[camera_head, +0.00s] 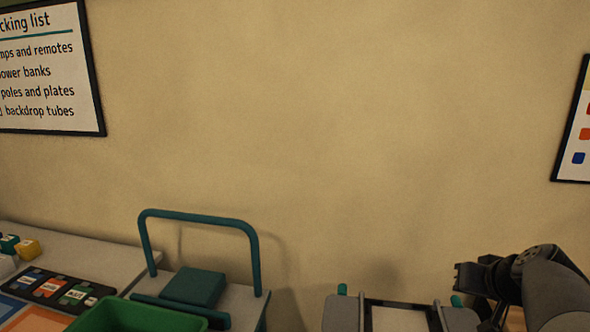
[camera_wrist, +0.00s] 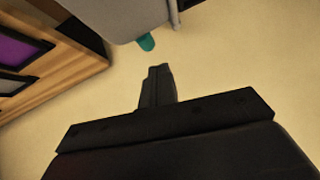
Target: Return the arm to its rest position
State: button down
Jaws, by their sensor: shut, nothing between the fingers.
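My gripper (camera_wrist: 158,72) shows in the wrist view as two dark fingers pressed together, with nothing between them. Beyond the fingertips is plain tan surface, and the fingers touch nothing that I can see. In the head view my dark grey arm is folded at the lower right, in front of the wall. Its lower part is cut off by the picture edge, and I cannot make out the fingertips there.
A grey stand with green-tipped posts (camera_head: 342,310) is just left of my arm. Wooden furniture (camera_wrist: 75,62) shows in the wrist view.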

jog(key=shift+a+r+n+h+p, duration=0.3)
jog(key=shift+a+r+h+p, duration=0.15)
jog(key=shift+p, duration=0.3)
jog(key=shift+w+a+r+n+g+h+p, duration=0.1)
jog(key=shift+w+a+n+g+h+p, duration=0.1)
jog(key=shift+a+n+g+h+p, duration=0.55)
jog(key=shift+w+a+n+t+h+b, duration=0.1)
jog(key=shift+a+n+t+h+b, duration=0.1)
jog(key=shift+a+h+b, duration=0.45)
jog(key=shift+w+a+n+t+h+b, duration=0.1)
jog(key=shift+a+n+h+b, duration=0.1)
jog(key=shift+h+b, duration=0.85)
jog(key=shift+a+b, duration=0.2)
jog(key=shift+b, duration=0.5)
jog(key=shift+r, duration=0.15)
